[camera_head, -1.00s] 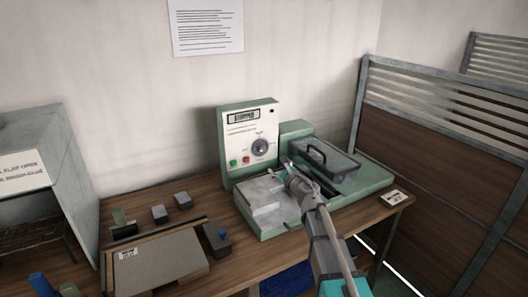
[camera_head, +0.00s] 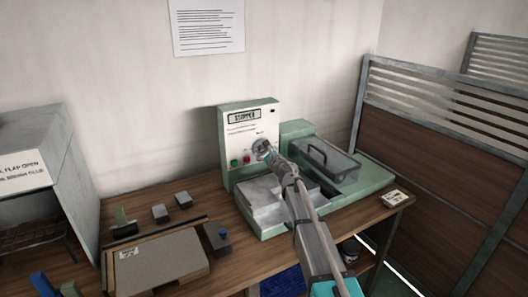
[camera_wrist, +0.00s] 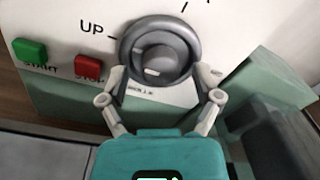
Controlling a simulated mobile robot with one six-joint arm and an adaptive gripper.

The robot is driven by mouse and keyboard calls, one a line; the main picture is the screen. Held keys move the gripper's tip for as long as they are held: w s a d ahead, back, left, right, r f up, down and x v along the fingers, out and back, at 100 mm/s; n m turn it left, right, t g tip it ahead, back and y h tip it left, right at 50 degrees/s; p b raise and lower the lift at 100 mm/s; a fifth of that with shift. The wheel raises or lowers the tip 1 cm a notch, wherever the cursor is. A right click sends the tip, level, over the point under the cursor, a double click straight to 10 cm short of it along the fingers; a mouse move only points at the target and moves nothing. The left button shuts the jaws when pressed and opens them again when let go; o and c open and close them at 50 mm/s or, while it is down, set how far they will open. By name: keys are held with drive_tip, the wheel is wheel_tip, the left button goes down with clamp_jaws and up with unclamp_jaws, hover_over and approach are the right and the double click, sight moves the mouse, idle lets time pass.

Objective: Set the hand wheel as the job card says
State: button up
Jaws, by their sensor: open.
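The hand wheel (camera_wrist: 160,29) is a dark grey ring with a lighter hub on the white front panel (camera_head: 240,137) of the green machine. A mark reading "UP" is at its left in the wrist view. My gripper (camera_wrist: 160,76) is open, its two fingers at the lower left and lower right of the wheel; I cannot tell if they touch it. In the head view my gripper (camera_head: 264,150) covers most of the wheel. The job card cannot be identified for sure; a small white card (camera_head: 395,196) lies on the bench at the right, its text too small to read.
A green START button (camera_wrist: 30,50) and a red button (camera_wrist: 88,67) are left of the wheel. The display (camera_head: 244,118) reads "STOPPED". A printed sheet (camera_head: 208,27) hangs on the wall.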

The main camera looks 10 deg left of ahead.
drive_tip(key=shift+w+a, duration=0.15)
drive_tip(key=shift+w, duration=0.1)
clamp_jaws()
idle(0.3)
